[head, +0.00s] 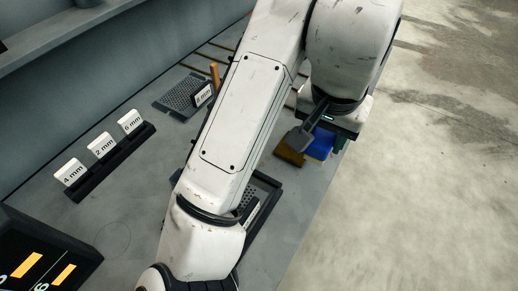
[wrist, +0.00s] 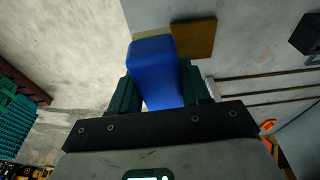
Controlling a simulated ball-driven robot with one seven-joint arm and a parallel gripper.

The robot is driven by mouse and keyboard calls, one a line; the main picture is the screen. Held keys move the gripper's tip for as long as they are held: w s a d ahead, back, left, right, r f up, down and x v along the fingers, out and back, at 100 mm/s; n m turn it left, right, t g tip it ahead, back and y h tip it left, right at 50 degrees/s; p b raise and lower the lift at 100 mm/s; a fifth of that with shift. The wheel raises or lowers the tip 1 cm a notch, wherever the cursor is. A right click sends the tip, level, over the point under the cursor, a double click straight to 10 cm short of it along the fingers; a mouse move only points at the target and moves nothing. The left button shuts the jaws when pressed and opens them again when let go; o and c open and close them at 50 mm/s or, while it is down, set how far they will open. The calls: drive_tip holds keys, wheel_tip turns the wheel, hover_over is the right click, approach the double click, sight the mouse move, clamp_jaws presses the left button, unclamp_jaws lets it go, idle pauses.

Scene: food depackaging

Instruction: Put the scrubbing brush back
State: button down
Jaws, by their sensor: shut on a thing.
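The scrubbing brush is a blue block (wrist: 155,65) with a tan strip, perhaps its bristles, at its far end in the wrist view. My gripper (wrist: 160,92) is shut on it, with one dark green finger on each side. In the head view the blue brush (head: 321,143) shows below my wrist at the bench's right edge, partly hidden by my gripper (head: 328,140). A flat brown pad (head: 289,153) lies on the bench just left of the brush; it also shows in the wrist view (wrist: 193,38). I cannot tell whether the brush touches anything below.
A rack of white cards marked in mm (head: 100,145) stands on the bench at left. A perforated grey plate (head: 182,95) lies farther back. A dark frame (head: 262,195) is partly hidden by my arm. Open floor (head: 440,180) lies right of the bench.

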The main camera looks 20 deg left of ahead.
drive_tip(key=s+a+r+b, duration=0.3)
drive_tip(key=s+a+r, duration=0.2)
drive_tip(key=s+a, duration=0.3)
drive_tip(key=w+a+f, duration=0.2)
drive_tip(key=w+f, duration=0.1)
drive_tip(key=w+a+f, duration=0.2)
drive_tip(key=w+a+f+b, duration=0.1)
drive_tip(key=w+a+f, duration=0.2)
drive_tip(key=shift+w+a+f, duration=0.1)
drive_tip(key=shift+w+f, duration=0.2)
drive_tip(key=shift+w, duration=0.05)
drive_tip(key=shift+w+a+f, duration=0.35)
drive_tip(key=shift+w+f, duration=0.05)
drive_tip(key=shift+f, duration=1.8)
drive_tip(key=shift+f, duration=0.3)
